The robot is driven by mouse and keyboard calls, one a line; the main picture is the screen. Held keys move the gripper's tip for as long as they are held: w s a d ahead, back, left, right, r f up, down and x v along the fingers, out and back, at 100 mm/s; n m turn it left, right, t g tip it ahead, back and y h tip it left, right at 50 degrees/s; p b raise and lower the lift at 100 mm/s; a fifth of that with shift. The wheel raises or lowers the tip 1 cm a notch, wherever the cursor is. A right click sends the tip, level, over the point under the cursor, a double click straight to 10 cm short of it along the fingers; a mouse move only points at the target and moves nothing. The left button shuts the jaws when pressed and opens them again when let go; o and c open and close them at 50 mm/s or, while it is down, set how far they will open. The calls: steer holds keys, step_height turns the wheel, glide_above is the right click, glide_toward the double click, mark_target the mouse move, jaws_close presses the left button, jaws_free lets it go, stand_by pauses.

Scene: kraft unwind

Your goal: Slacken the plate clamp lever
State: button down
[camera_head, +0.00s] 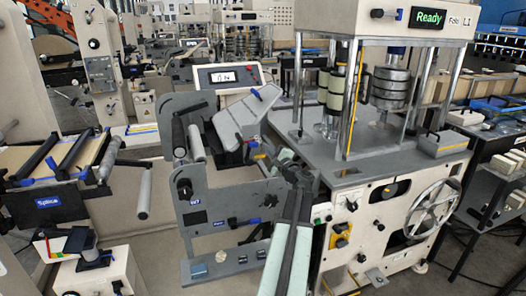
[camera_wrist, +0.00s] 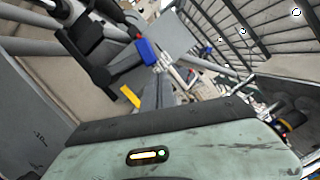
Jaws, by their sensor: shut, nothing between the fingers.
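A dark clamp fitting with a blue end (camera_wrist: 147,50) and a yellow strip (camera_wrist: 130,97) shows in the wrist view, beside black blocks (camera_wrist: 88,40). I take this as the plate clamp lever, but cannot be sure. In the head view a small blue-ended part (camera_head: 254,144) sits under the tilted grey plate (camera_head: 243,118) of the grey machine. My gripper (camera_head: 276,160) is shut and empty, close to that part; contact cannot be told. The fingertips are dark and hard to make out there. My pale green wrist housing fills the bottom of the wrist view.
A cream press with a handwheel (camera_head: 432,208) and grey top stands close on the right. The grey machine's side panel (camera_head: 192,185) and a roller (camera_head: 143,192) lie left. A display box (camera_head: 228,77) stands behind the plate. Some floor shows at lower left.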

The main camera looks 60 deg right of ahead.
steer(key=s+a+f+b, duration=0.1)
steer(key=s+a, duration=0.1)
steer(key=s, duration=0.9)
steer(key=shift+a+f, duration=0.2)
steer(key=shift+a, duration=0.15)
